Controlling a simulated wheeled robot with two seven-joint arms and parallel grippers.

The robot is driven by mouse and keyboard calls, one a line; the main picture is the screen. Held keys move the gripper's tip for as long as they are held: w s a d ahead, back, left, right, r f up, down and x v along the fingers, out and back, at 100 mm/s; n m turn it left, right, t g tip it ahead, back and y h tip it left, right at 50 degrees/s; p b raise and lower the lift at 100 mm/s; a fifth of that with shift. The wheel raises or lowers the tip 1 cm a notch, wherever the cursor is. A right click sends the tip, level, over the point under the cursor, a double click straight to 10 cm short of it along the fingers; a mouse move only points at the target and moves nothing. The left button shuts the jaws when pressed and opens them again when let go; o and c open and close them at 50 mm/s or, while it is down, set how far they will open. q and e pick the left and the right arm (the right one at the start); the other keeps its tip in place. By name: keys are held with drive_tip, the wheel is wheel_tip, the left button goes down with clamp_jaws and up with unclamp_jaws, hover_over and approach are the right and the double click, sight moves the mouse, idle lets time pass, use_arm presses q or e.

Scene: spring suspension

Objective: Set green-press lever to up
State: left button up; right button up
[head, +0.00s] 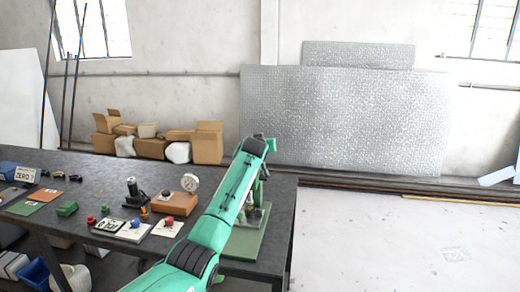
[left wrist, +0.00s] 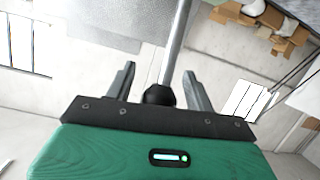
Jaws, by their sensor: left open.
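The green press (head: 260,190) stands on a green base (head: 243,242) at the right end of the dark table. My left arm reaches up in front of it and hides much of it. My left gripper (head: 266,143) is above the press, at its top. In the left wrist view my left gripper (left wrist: 158,70) is open. A bare metal rod (left wrist: 175,42) with a black end (left wrist: 158,95), seemingly the press lever, runs between its two fingers. There are gaps on both sides of it. The lever's angle is hard to tell in the head view. My right gripper is not in view.
Left of my arm, the table (head: 100,168) holds a dial gauge (head: 190,182) on an orange-brown block (head: 175,204), a black stand (head: 134,194), and cards with coloured knobs. Cardboard boxes (head: 207,144) stand behind. Open floor (head: 400,240) lies to the right.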

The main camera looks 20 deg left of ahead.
use_arm(q)
drive_tip(key=b+v, duration=0.5)
drive_tip(key=v, duration=0.7)
drive_tip(key=shift+s+d, duration=0.25)
drive_tip(key=shift+s, duration=0.1)
drive_tip(key=shift+f, duration=0.1)
